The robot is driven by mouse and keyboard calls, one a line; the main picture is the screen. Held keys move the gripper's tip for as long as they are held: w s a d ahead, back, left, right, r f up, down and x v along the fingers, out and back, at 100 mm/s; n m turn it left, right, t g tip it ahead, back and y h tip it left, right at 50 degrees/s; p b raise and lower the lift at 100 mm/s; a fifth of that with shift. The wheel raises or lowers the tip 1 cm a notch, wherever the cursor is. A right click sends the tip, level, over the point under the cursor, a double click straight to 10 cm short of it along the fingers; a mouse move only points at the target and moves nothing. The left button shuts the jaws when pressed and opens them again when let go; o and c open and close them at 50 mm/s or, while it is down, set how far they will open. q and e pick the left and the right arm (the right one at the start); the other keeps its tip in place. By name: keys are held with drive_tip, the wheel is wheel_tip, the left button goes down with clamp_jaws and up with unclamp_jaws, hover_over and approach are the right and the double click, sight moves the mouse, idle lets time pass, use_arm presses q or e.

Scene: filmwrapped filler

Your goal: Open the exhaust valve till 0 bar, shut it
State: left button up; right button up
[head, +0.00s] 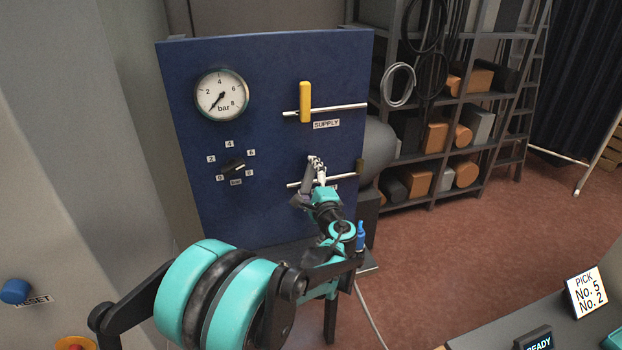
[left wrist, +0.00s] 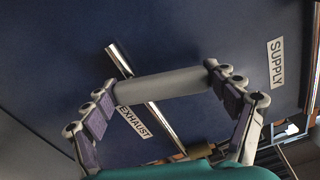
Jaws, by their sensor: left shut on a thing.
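The pressure gauge (head: 221,94) is on the blue panel; its needle points to the lower left, at the low end of the scale. The exhaust valve's pipe (head: 346,176) runs level below the supply valve. My left gripper (head: 316,165) is at the exhaust valve. In the left wrist view its fingers are shut on the grey exhaust handle (left wrist: 160,86), one at each end. The handle lies crosswise over the pipe (left wrist: 160,122), not along it. The EXHAUST label (left wrist: 133,122) is partly covered. My right gripper is not in view.
The yellow supply handle (head: 305,102) stands upright across its pipe, above my gripper. A black selector knob (head: 233,167) is on the panel's left. Shelves (head: 440,130) stand to the right. A RESET button (head: 15,291) is at the lower left.

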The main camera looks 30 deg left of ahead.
use_arm(q)
drive_tip(key=shift+s+a+n, duration=0.15)
drive_tip(key=shift+s+n, duration=0.05)
drive_tip(key=shift+n, duration=0.55)
drive_tip(key=shift+s+a+n, duration=0.15)
drive_tip(key=shift+n, duration=0.6)
drive_tip(key=o, duration=1.5)
drive_tip(key=shift+o, duration=0.2)
drive_tip(key=shift+s, duration=0.1)
drive_tip(key=v, duration=1.2)
drive_tip(key=shift+a, duration=0.1)
